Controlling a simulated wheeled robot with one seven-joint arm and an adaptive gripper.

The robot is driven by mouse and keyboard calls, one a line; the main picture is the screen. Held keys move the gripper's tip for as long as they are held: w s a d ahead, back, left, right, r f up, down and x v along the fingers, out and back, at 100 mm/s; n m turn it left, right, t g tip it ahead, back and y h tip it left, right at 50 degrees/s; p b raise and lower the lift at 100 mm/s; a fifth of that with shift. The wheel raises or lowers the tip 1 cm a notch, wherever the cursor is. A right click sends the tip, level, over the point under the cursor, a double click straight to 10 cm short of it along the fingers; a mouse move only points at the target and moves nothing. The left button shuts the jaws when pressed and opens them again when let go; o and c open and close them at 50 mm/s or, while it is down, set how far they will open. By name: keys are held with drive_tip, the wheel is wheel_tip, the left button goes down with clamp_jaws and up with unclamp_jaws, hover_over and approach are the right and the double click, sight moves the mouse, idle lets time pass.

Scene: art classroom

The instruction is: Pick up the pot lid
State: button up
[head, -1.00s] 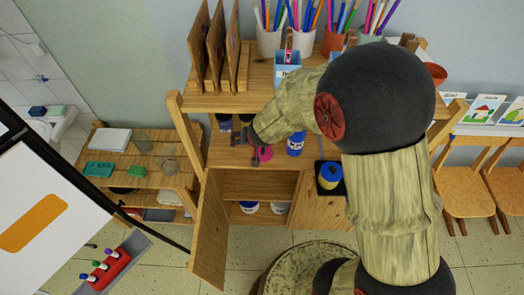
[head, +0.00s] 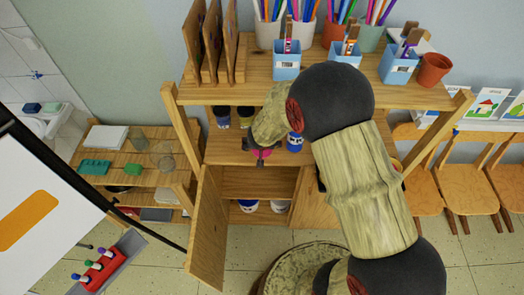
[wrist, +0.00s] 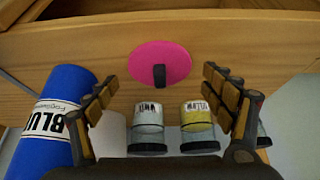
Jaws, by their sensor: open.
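The pot lid is a bright pink disc (wrist: 155,58) with a small black handle, on the wooden shelf in the wrist view. In the head view only a bit of its pink edge (head: 262,152) shows below my gripper. My gripper (wrist: 160,85) is open and empty. Its two fingers stand left and right of the lid's handle, apart from the lid. How high the fingers are above the lid I cannot tell.
A white-labelled jar (wrist: 148,125) and a yellow jar (wrist: 198,125) stand between the fingers, below the lid in the picture. The cabinet's top shelf (head: 345,92) overhangs the lower one.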

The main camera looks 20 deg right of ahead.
drive_tip(key=c, duration=0.3)
drive_tip(key=c, duration=1.3)
